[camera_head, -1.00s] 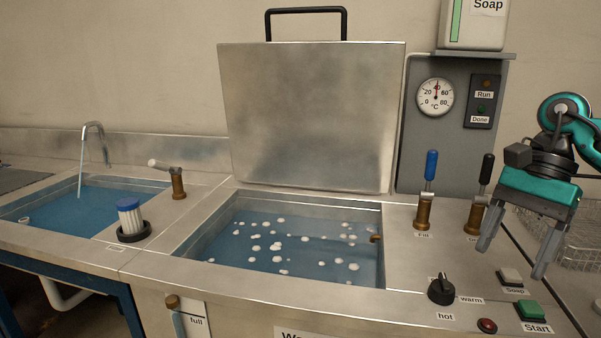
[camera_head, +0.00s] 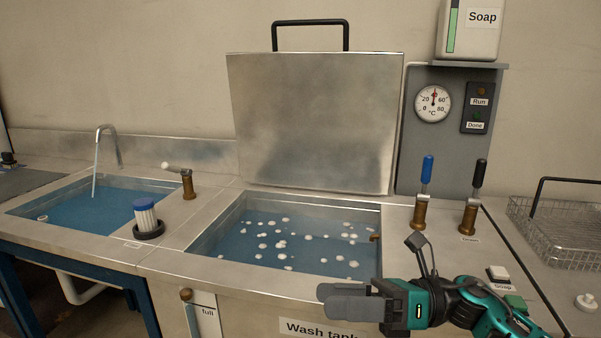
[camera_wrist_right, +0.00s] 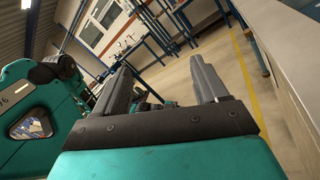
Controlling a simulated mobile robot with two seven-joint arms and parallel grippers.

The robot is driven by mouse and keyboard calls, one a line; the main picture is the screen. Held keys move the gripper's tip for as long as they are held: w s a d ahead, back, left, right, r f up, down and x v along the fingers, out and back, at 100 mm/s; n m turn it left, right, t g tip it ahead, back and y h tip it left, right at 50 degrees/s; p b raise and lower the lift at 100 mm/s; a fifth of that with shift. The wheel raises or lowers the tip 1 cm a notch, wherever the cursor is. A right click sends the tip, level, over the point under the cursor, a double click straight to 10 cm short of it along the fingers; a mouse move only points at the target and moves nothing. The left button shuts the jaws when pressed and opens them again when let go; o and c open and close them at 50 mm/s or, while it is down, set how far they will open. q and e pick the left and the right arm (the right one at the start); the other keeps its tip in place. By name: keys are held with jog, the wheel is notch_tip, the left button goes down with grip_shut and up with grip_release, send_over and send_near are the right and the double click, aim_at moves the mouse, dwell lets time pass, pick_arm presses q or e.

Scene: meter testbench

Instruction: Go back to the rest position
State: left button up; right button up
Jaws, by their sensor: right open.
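My right gripper (camera_head: 350,300) is in front of the wash tank's front edge at the lower right of the head view, pointing left. Its fingers are apart and empty in the right wrist view (camera_wrist_right: 165,80), with floor and room behind them. The wash tank (camera_head: 212,240) stands with its metal lid (camera_head: 315,125) raised, and holds blue water with white foam blobs. My arm hides part of the control panel, including the knob; only part of the green Start button (camera_head: 516,302) shows. My left gripper is not in view.
A sink (camera_head: 80,208) with a running tap (camera_head: 105,145) is at the left. A filter cartridge with a blue cap (camera_head: 146,212) stands between the basins. Blue (camera_head: 426,175) and black (camera_head: 478,180) valve levers stand at the right. A wire basket (camera_head: 560,235) sits far right.

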jog(key=d+f+m+t+h+p, duration=0.15)
jog(key=f+m+t+h, duration=0.35)
jog(key=m, duration=0.7)
jog(key=d+f+m+t+h, duration=0.35)
jog(key=m+t, duration=0.35)
jog(key=m, duration=0.4)
jog(key=d+f+m+t+h+p, duration=0.1)
jog(key=d+f+m+t+h, duration=0.15)
jog(key=f+m+t, duration=0.65)
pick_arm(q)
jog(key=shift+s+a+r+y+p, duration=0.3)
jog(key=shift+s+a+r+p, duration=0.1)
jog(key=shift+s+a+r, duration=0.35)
pick_arm(e)
jog(key=s+d+f+m+g+h, duration=0.2)
jog(key=s+f+m+g+h, duration=0.1)
jog(key=s+m, duration=0.3)
jog(key=s+d+f+m+g+h, duration=0.2)
jog(key=s+f+m+g+h, duration=0.1)
jog(key=s+f+m+g, duration=0.3)
jog(key=shift+s+d+m+g, duration=0.3)
jog(key=shift+s+m, duration=0.2)
jog(key=shift+m, duration=0.3)
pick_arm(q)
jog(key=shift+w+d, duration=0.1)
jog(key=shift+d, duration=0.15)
pick_arm(e)
jog(key=shift+c, duration=0.3)
